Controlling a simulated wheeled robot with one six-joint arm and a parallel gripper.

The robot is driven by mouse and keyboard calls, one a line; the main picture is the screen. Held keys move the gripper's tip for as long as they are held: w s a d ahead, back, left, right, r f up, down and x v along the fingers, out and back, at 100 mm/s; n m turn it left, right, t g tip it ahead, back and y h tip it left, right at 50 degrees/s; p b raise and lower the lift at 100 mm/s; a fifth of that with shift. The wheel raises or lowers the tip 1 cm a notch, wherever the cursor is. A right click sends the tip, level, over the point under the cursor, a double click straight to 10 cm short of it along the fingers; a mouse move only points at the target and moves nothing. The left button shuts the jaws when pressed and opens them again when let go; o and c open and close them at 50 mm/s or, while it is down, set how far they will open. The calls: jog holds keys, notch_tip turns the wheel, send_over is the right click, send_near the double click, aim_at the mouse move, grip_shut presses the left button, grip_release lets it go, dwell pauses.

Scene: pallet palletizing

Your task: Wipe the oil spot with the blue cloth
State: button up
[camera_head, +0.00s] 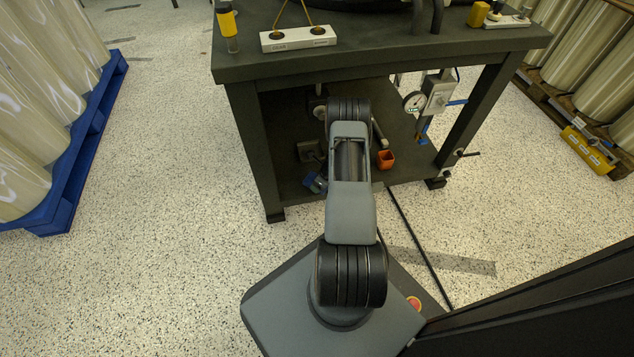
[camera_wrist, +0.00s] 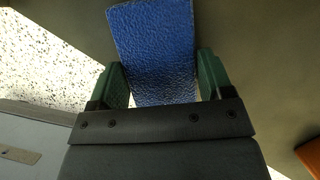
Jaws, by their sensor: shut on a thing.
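My gripper (camera_wrist: 161,78) shows in the wrist view with its two green fingers shut on the blue cloth (camera_wrist: 153,45). The cloth is a textured blue piece that extends beyond the fingertips. Behind it is a dark, plain surface. In the head view my arm reaches under the dark workbench (camera_head: 370,62), and I cannot clearly make out my gripper there. A small blue patch (camera_head: 315,182) shows beside my arm at the lower shelf; I cannot tell whether it is the cloth. I cannot make out an oil spot in either view.
An orange open container (camera_head: 386,159) sits on the lower shelf (camera_head: 285,135). A gauge (camera_head: 414,101) hangs at the bench's right side. A blue pallet (camera_head: 85,145) with pale rolls stands left. A cable (camera_head: 420,245) crosses the floor. Speckled floor is clear at left.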

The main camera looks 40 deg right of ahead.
jog(key=shift+s+d+f, duration=0.1)
jog(key=shift+s+d, duration=0.25)
jog(key=shift+d, duration=0.35)
jog(key=shift+s+d, duration=0.35)
jog(key=shift+d, duration=0.35)
jog(key=shift+s+d+f, duration=0.1)
jog(key=shift+s+d, duration=0.25)
jog(key=shift+d, duration=0.35)
jog(key=shift+w+a+r, duration=0.1)
jog(key=shift+w+a, duration=0.2)
jog(key=shift+a, duration=0.3)
jog(key=shift+w+a+r, duration=0.1)
jog(key=shift+w+a, duration=0.15)
jog(key=shift+a, duration=0.3)
jog(key=shift+w+a+f+b, duration=0.1)
jog(key=shift+w+a+b, duration=0.2)
jog(key=shift+a, duration=0.15)
jog(key=shift+w+a+f+b, duration=0.15)
jog(key=shift+a+b, duration=0.1)
jog(key=shift+a, duration=0.15)
jog(key=shift+w+a+r, duration=0.1)
jog(key=shift+w+a, duration=0.25)
jog(key=shift+a, duration=0.4)
jog(key=shift+w+a, duration=0.3)
jog(key=shift+a, duration=0.4)
notch_tip(320, 180, up, 7)
jog(key=p, duration=0.5)
jog(key=shift+r, duration=0.1)
